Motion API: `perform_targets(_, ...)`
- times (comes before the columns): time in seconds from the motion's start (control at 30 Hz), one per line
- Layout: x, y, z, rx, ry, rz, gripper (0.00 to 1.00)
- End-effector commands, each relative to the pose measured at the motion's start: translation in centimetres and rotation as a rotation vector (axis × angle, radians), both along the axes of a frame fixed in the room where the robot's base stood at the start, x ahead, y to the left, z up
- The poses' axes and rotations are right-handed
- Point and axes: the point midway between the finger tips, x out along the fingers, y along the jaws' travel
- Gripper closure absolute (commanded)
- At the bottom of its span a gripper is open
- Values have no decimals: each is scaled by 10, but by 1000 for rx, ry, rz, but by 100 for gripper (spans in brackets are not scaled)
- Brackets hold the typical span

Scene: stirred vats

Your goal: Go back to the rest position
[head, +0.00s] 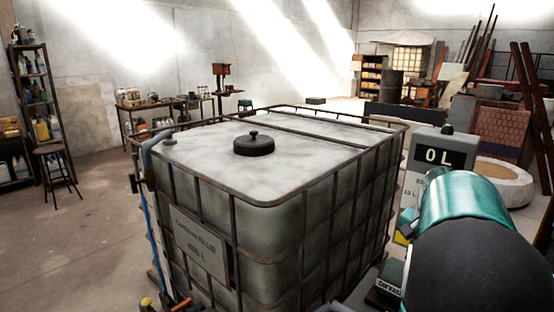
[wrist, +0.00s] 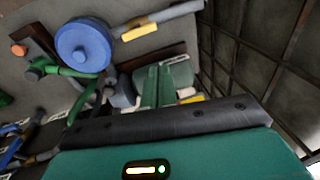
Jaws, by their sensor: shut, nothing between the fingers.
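My gripper (wrist: 157,78) shows in the wrist view as two green fingers side by side, closed together with nothing between them, beyond the black bar and green housing of my wrist. The fingers point toward grey pipework and valve parts beside a caged tank. I cannot tell whether they touch anything. In the head view my teal and black arm fills the lower right, and the fingers cannot be made out there.
A large caged tank (head: 290,190) with a black lid (head: 254,144) stands close in front. A display reading 0 L (head: 440,157) stands right of it. The wrist view shows a blue round part (wrist: 85,46) and a green pipe (wrist: 75,71) nearby. Open floor (head: 85,225) lies left.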

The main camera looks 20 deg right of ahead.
Motion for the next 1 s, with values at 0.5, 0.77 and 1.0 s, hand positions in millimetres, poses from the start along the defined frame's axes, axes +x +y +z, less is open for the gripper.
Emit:
perform_targets(0.5,-23,258,41,-162,-164,649,100)
perform_targets(0.77,-76,348,26,-291,-236,958,100)
perform_targets(1.0,-104,378,11,-364,-268,1094,100)
